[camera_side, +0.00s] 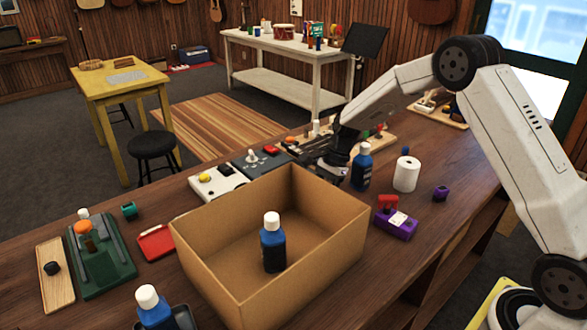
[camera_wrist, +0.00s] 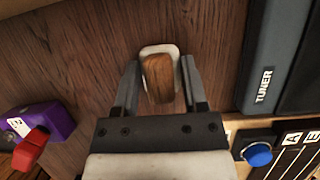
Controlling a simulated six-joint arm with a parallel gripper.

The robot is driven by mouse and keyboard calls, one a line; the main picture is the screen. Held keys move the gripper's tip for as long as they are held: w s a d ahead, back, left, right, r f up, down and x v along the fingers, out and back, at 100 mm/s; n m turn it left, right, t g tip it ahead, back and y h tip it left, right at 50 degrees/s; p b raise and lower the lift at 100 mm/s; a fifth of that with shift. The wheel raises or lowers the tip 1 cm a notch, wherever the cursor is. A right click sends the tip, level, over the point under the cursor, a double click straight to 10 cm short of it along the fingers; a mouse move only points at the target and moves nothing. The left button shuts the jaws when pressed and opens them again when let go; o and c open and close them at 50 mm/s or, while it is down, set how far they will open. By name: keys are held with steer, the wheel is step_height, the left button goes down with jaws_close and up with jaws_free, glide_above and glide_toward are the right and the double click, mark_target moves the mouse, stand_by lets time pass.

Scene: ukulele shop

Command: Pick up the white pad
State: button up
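In the wrist view, a small white pad (camera_wrist: 175,52) with rounded corners lies on the dark wooden bench, with a brown wooden block or handle (camera_wrist: 158,78) on top of it. My gripper (camera_wrist: 160,66) is open, one finger on each side of the pad and block, with small gaps showing on both sides. Whether the fingers are low enough to be level with the pad is hard to tell. In the side view my gripper (camera_side: 335,165) is low behind the cardboard box, and the pad is hidden there.
The open cardboard box (camera_side: 215,262) holds a blue bottle (camera_side: 272,248). Another blue bottle (camera_side: 361,168), a white roll (camera_side: 406,174) and a purple object with a red part (camera_side: 396,224) stand right of my gripper. In the wrist view, a TUNER box (camera_wrist: 272,50) lies close right.

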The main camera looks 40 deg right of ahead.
jaws_close()
steer(key=shift+r, duration=0.1)
steer(key=shift+r, duration=0.8)
steer(key=s+r, duration=1.1)
steer(key=s, duration=0.3)
steer(key=shift+a, duration=0.45)
steer(key=shift+r, duration=0.1)
